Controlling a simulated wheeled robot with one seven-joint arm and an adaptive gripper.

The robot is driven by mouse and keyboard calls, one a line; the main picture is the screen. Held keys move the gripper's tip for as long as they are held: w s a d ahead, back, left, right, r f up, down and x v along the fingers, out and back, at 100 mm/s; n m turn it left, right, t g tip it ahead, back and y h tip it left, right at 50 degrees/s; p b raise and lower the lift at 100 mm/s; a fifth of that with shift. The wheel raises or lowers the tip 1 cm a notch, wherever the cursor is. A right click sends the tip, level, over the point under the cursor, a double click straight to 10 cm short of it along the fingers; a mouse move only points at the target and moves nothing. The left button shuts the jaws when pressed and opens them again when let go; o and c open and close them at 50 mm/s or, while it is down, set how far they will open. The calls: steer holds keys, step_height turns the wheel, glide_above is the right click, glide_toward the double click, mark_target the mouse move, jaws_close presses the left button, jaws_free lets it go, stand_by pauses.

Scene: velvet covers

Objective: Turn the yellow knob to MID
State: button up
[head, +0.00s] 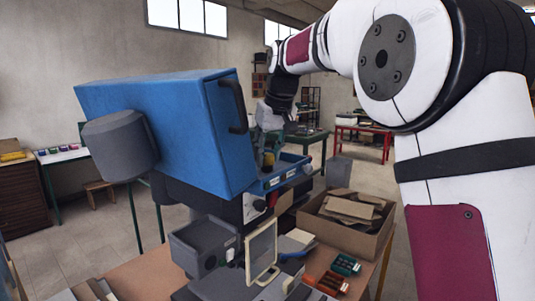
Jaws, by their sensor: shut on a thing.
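The yellow knob (268,159) is a small dark-yellow patch by a blue panel (287,174) with white labels, just right of a large blue box. My gripper (268,148) comes down from above at the knob, and it is shut on the knob. The gripper is small and far off here, and the blue box hides part of its left side. The knob's pointer and the MID mark are too small to read.
The big blue box (165,125) with a black handle stands close on the left. A grey device (205,246), a cream-framed screen (262,252) and an open cardboard box (340,236) stand on the table below. Small red and green trays (345,265) lie in front.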

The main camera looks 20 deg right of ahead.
stand_by(0.3)
steer(key=o, duration=1.2)
steer(key=shift+c, duration=0.2)
steer(key=shift+r, duration=0.1)
steer(key=v, duration=1.1)
steer(key=shift+s+r, duration=0.25)
steer(key=shift+r, duration=0.1)
steer(key=s+f+m, duration=0.1)
steer(key=s+f, duration=0.2)
steer(key=s, duration=0.6)
steer(key=s+f, duration=0.2)
steer(key=s, duration=0.7)
steer(key=s+f+m+t, duration=0.1)
steer(key=s+f, duration=1.4)
steer(key=shift+a+f+h, duration=0.25)
steer(key=shift+a+h, duration=0.15)
steer(key=shift+a, duration=0.05)
